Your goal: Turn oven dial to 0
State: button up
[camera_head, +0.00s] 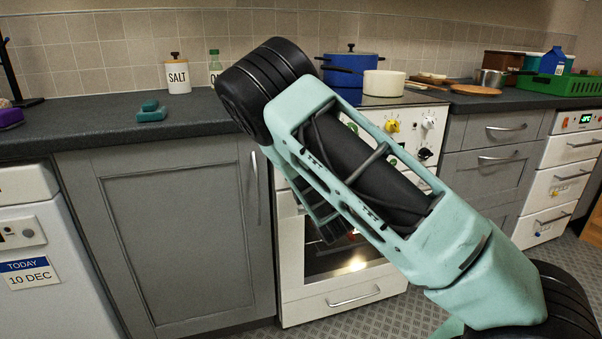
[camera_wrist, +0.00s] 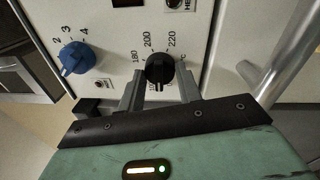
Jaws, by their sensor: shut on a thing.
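The white oven (camera_head: 290,255) stands below the counter, partly hidden behind my arm in the head view. In the wrist view, a black temperature dial (camera_wrist: 160,66) sits on the oven panel (camera_wrist: 115,45), with 180, 200 and 220 printed around it. My gripper (camera_wrist: 160,76) is shut on this black dial, one finger on each side. A blue dial (camera_wrist: 77,58) marked 2, 3 and 4 is to its left, apart from the fingers.
A metal bar handle (camera_wrist: 290,60) runs close on the right in the wrist view. A yellow dial (camera_head: 392,125) and a white dial (camera_head: 428,122) show on the panel. A blue pot (camera_head: 350,68) and a cream pot (camera_head: 384,83) stand on top.

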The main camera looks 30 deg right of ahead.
jog(key=shift+n+p, duration=0.9)
jog(key=shift+n, duration=1.5)
jog(key=o, duration=1)
jog(key=shift+s, duration=0.1)
jog(key=shift+d+p+v, duration=0.2)
jog(key=shift+p+v, duration=4.35)
jog(key=shift+v, duration=4.1)
